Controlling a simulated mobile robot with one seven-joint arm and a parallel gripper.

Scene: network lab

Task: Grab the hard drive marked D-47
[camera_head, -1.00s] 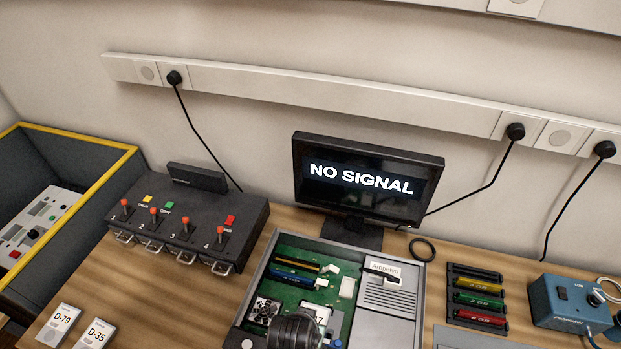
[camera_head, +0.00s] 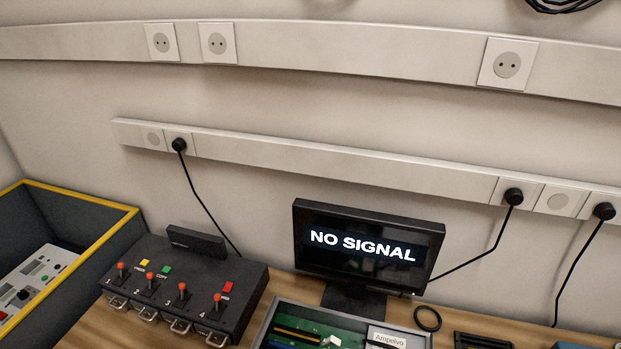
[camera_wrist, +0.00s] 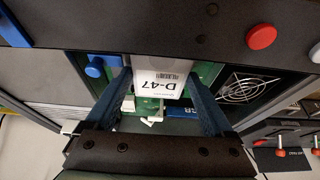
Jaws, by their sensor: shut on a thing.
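The hard drive marked D-47 (camera_wrist: 160,84) shows in the wrist view, a white-labelled block with a barcode and black print. My gripper (camera_wrist: 160,76) has its two blue-grey fingers on either side of the drive, and it is shut on it. Part of the drive is cut off by a dark bar at the top. The open computer case with its green board (camera_wrist: 205,74) lies behind the drive. In the head view, only the far part of the case (camera_head: 268,322) shows. My gripper and the drive are out of that view.
In the head view, a monitor (camera_head: 365,245) reading NO SIGNAL stands behind the case. A black box with several red-tipped levers (camera_head: 200,280) is at left, beside a yellow-edged bin (camera_head: 85,260). Black cables hang from wall sockets. In the wrist view, a fan (camera_wrist: 244,86) sits beside the drive.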

